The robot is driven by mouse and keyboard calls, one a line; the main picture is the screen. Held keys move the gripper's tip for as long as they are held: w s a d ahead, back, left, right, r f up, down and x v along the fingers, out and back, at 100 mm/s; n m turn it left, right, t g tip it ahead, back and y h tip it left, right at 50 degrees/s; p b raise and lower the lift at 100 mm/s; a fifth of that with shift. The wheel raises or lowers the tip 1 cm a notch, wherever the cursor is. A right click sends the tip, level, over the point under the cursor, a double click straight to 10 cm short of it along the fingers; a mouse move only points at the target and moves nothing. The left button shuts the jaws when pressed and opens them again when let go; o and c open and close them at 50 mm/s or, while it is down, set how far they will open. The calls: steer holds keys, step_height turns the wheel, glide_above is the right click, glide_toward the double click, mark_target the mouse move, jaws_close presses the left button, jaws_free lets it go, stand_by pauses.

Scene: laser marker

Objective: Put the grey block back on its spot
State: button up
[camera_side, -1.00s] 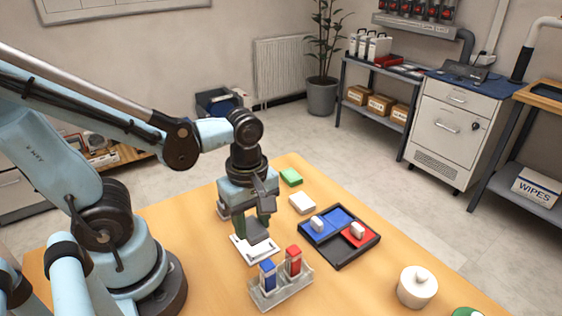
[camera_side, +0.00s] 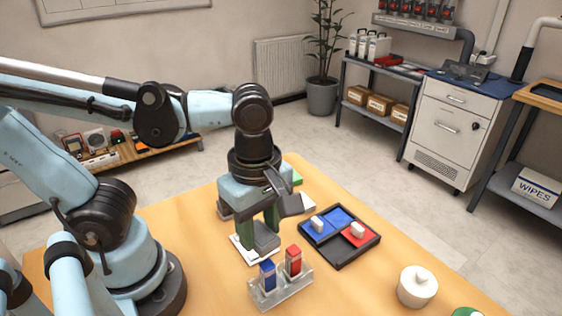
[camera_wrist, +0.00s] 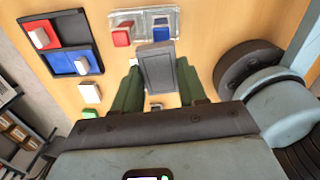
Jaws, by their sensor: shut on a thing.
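The grey block (camera_side: 267,239) is between the green fingers of my gripper (camera_side: 260,234), low over the white-framed spot (camera_side: 246,254) on the wooden table. Whether the block touches the spot cannot be told. In the wrist view the grey block (camera_wrist: 157,70) fills the gap between the fingertips of my gripper (camera_wrist: 158,72). My gripper is shut on it. The fingers and block hide much of the spot.
A clear rack (camera_side: 282,292) with a blue and a red piece stands close in front. A black tray (camera_side: 345,262) with blue and red squares and white pieces lies to the right. A green block (camera_side: 297,176) lies behind.

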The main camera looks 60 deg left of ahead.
steer(key=w+a+n, duration=0.7)
steer(key=w+a, duration=0.4)
steer(key=w, duration=0.2)
steer(key=shift+n, duration=0.3)
steer(key=a+f, duration=0.2)
steer(key=a, duration=0.2)
steer(key=w+a+f, duration=0.1)
steer(key=a+f, duration=0.2)
steer(key=a, duration=0.1)
steer(key=w+a+f, duration=0.1)
steer(key=a+f, duration=0.1)
steer(key=a, duration=0.2)
steer(key=shift+w+f, duration=0.2)
steer(key=shift+f, duration=0.1)
steer(key=shift+a+f, duration=0.2)
steer(key=shift+f, duration=1.95)
steer(key=o, duration=1)
steer(key=shift+f, duration=0.1)
steer(key=shift+o, duration=0.2)
